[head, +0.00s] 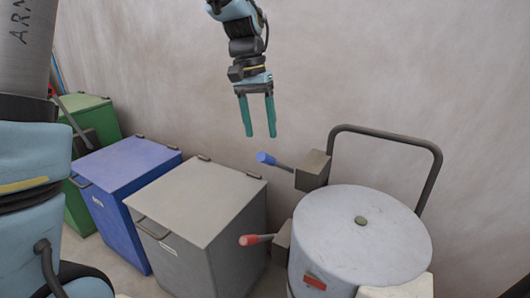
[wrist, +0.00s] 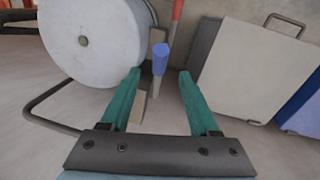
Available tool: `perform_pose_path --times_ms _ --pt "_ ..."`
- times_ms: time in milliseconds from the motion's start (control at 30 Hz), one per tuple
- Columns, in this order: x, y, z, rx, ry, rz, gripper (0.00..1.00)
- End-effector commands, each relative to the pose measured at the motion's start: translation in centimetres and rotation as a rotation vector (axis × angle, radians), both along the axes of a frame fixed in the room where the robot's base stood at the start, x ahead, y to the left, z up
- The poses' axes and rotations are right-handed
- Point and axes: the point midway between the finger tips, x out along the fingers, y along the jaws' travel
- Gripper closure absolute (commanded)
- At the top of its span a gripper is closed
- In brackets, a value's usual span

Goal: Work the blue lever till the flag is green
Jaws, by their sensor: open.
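A blue-tipped lever (head: 266,159) sticks out to the left from a brown box on the side of a pale drum (head: 362,240). My gripper (head: 258,135) is open and empty, pointing down, above the blue lever and apart from it in the head view. In the wrist view the blue lever (wrist: 160,57) shows between and beyond the fingertips of my gripper (wrist: 158,72). A red flag (head: 315,283) shows low on the drum's front. No green flag is in view.
A red-tipped lever (head: 250,240) juts out below the blue one. A grey bin (head: 205,215), a blue bin (head: 125,175) and a green bin (head: 92,108) stand in a row at left. A bent handle rail (head: 432,170) rises behind the drum.

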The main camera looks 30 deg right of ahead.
Motion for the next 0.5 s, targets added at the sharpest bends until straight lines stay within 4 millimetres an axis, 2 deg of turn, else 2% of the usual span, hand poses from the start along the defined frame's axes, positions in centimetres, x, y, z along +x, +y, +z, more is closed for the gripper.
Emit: perform_pose_path --times_ms 300,500 --pt "-0.8 -0.5 -5.8 0.004 0.003 -0.001 0.38" --pt "-1.0 -0.7 -7.9 0.002 0.000 -0.001 0.38"
